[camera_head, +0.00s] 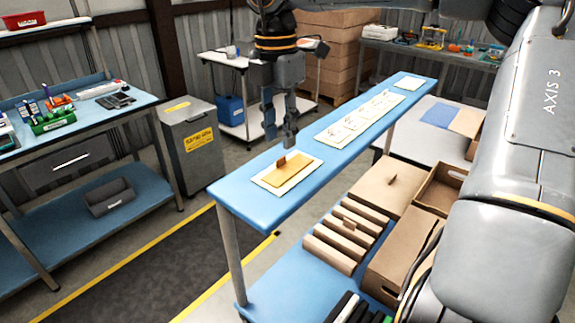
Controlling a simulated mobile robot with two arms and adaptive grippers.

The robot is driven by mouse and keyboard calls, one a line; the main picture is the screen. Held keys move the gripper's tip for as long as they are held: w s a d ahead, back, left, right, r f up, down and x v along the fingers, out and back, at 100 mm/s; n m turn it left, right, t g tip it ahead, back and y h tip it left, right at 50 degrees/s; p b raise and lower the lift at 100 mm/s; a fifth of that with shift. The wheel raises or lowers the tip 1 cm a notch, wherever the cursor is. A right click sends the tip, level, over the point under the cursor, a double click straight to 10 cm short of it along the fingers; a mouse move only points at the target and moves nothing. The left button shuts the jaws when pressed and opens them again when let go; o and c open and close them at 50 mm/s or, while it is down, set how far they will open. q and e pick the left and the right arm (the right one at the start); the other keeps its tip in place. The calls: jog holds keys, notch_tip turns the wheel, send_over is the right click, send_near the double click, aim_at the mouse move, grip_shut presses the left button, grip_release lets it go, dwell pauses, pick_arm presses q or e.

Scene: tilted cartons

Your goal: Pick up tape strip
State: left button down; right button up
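A flat tan strip (290,173), which looks like the tape strip, lies on a white sheet (266,186) on the narrow blue shelf top. A small brown tab (281,162) stands up from its far left part. My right gripper (280,138) points down just above and behind the strip, close to the tab. Its two fingers are apart with nothing seen between them. I cannot tell whether a fingertip touches anything. My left gripper is not in view.
A longer white sheet (338,133) with several small upright tabs lies farther along the blue shelf top (250,208). Cartons (388,185) stand on the lower level at right. A grey bin (190,145) and a blue workbench (135,100) stand at left. My large arm link fills the right side.

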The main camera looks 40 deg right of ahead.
aim_at(289, 166)
jog(key=f, duration=0.2)
jog(key=f+p, duration=0.1)
jog(key=shift+s+d+f, duration=0.2)
jog(key=shift+f, duration=0.15)
jog(key=shift+w+f, duration=0.1)
jog(key=shift+f, duration=0.35)
jog(key=shift+c, duration=0.4)
jog(key=shift+r, duration=0.1)
grip_shut()
